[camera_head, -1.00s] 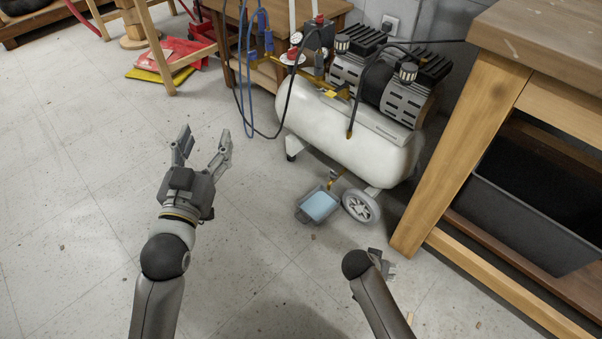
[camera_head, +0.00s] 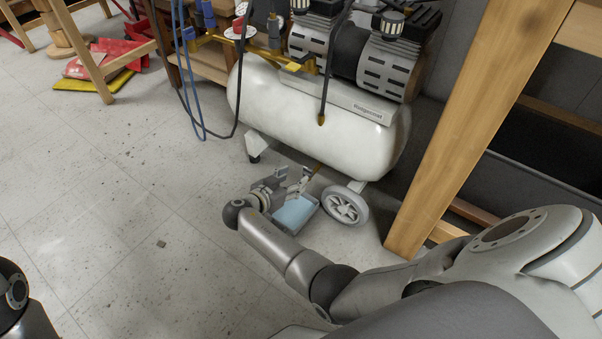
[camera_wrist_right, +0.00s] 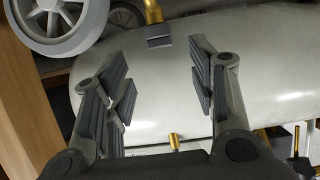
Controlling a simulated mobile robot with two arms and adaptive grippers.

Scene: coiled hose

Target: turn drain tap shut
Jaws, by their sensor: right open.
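The white compressor tank (camera_head: 300,115) stands on the floor on wheels. The drain tap is a brass stem with a grey handle (camera_wrist_right: 160,37) in the right wrist view, at top centre. In the head view only a small brass bit (camera_head: 317,168) shows below the tank. My right gripper (camera_head: 290,175) is low beside the tank's underside, close to the tap. In the right wrist view its fingers (camera_wrist_right: 160,68) are spread and empty, and the tap handle shows beyond the tips, between them across the picture. My left gripper is out of view.
A grey tray with pale blue contents (camera_head: 297,212) lies on the floor below my right gripper. A wheel (camera_head: 345,206) is just right of it. A wooden bench leg (camera_head: 440,150) stands farther right.

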